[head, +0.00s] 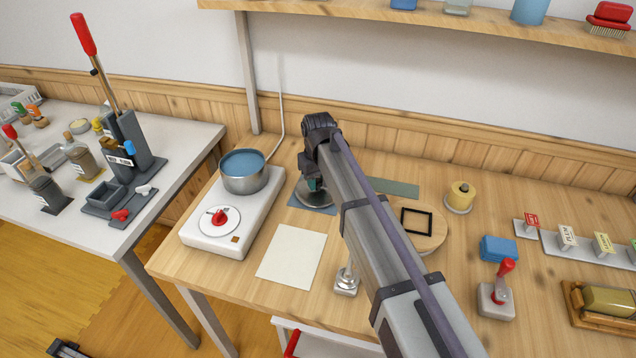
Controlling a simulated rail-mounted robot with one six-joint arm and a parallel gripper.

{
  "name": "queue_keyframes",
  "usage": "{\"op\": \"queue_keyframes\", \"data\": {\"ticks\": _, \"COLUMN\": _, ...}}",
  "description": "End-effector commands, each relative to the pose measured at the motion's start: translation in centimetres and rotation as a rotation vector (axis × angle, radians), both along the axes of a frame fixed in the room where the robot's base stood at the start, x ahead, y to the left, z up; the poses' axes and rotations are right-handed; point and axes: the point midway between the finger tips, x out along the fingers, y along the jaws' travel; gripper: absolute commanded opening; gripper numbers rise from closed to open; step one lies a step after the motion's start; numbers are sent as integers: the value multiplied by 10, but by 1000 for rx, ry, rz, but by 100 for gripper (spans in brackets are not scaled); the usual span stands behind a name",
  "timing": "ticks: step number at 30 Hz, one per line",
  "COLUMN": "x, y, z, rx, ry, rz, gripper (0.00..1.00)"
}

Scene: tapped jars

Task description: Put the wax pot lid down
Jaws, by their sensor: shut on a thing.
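The wax pot (244,172) is a metal pot with blue wax in it, open at the top, standing on a white hot plate (215,238) with a red knob. My gripper (312,182) is right of the pot, pointing down, shut on the wax pot lid (317,199). A flat blue-grey mat (297,203) shows below the lid. I cannot tell whether the lid touches the mat or hangs just above it.
A cream sheet (291,257) lies in front of the mat. A small metal stamp-like piece (346,281) stands near the front edge. A round wooden board (432,238), a yellow spool-like piece (461,195) and a blue block (498,248) are on the right. My arm crosses the bench.

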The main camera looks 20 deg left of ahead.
Motion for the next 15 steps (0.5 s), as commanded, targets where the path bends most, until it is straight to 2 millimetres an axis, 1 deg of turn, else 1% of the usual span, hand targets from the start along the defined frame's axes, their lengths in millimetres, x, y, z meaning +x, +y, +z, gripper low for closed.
{"op": "queue_keyframes", "data": {"ticks": 2, "x": 0, "y": 0, "z": -5, "rx": 0, "ry": 0, "rz": 0, "gripper": 8}}
{"op": "queue_keyframes", "data": {"ticks": 3, "x": 0, "y": 0, "z": -3, "rx": 0, "ry": 0, "rz": 0, "gripper": 34}}
{"op": "queue_keyframes", "data": {"ticks": 10, "x": 0, "y": 0, "z": -2, "rx": 0, "ry": 0, "rz": 0, "gripper": 56}}
{"op": "queue_keyframes", "data": {"ticks": 15, "x": 0, "y": 0, "z": -2, "rx": 0, "ry": 0, "rz": 0, "gripper": 56}}
